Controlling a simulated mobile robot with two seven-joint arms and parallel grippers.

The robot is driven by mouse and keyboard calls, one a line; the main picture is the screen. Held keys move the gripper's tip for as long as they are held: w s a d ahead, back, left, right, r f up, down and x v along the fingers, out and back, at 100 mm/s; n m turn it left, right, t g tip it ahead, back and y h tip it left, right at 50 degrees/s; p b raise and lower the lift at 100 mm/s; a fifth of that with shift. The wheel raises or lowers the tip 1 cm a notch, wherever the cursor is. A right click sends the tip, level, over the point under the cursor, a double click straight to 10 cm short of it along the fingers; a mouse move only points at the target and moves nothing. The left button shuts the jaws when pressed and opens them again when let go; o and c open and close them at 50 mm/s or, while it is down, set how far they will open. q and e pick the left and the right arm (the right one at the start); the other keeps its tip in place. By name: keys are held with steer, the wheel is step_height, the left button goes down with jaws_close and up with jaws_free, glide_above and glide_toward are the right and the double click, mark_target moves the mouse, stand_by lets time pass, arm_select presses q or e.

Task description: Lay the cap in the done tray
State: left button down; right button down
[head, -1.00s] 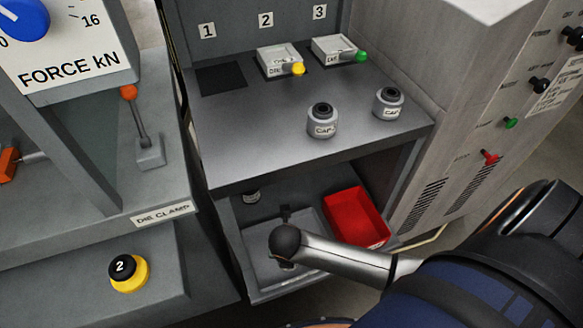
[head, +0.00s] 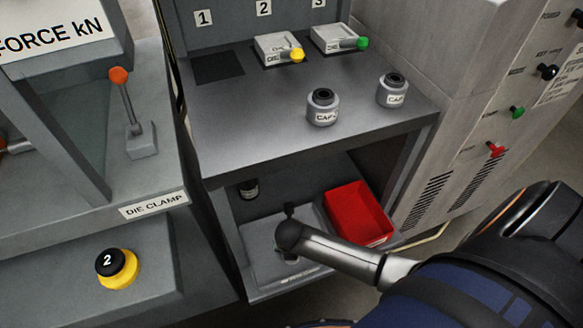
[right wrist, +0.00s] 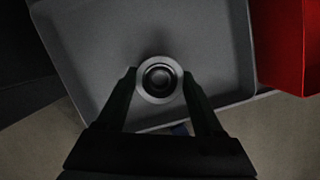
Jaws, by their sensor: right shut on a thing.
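My right gripper (right wrist: 160,84) is shut on a small round cap (right wrist: 159,80) with a dark centre, held between its fingertips. In the right wrist view the cap is over the floor of a grey tray (right wrist: 95,50), near the tray's front edge. In the head view this tray (head: 258,262) is on the lower shelf, with a front label too small to read. My right wrist hides most of the gripper and cap there. I cannot tell whether the cap touches the tray floor. My left gripper is not in view.
A red bin (head: 360,215) stands right of the grey tray. Two labelled caps (head: 322,107) (head: 392,90) stand on the upper shelf. Another small cylinder (head: 249,188) is at the back left of the lower shelf. A grey cabinet (head: 470,110) borders the right side.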

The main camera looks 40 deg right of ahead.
jaws_free()
steer(key=shift+f, duration=0.1)
steer(key=shift+r, duration=0.45)
steer(key=p+v, duration=0.5)
steer(key=v, duration=0.6)
steer(key=s+a+r+m+t+y, duration=0.1)
steer(key=a+m+t, duration=0.1)
steer(key=m, duration=0.6)
steer(key=s+a+r+m+t+y, duration=0.1)
steer(key=s+a+m+t+y, duration=0.1)
steer(key=m, duration=0.7)
steer(key=s+a+r+m+t+y, duration=0.1)
steer(key=a+r+m+t+y, duration=0.1)
steer(key=m, duration=0.7)
steer(key=shift+s+a+r+t, duration=0.1)
steer(key=shift+s+a+t, duration=0.15)
steer(key=shift+a, duration=0.55)
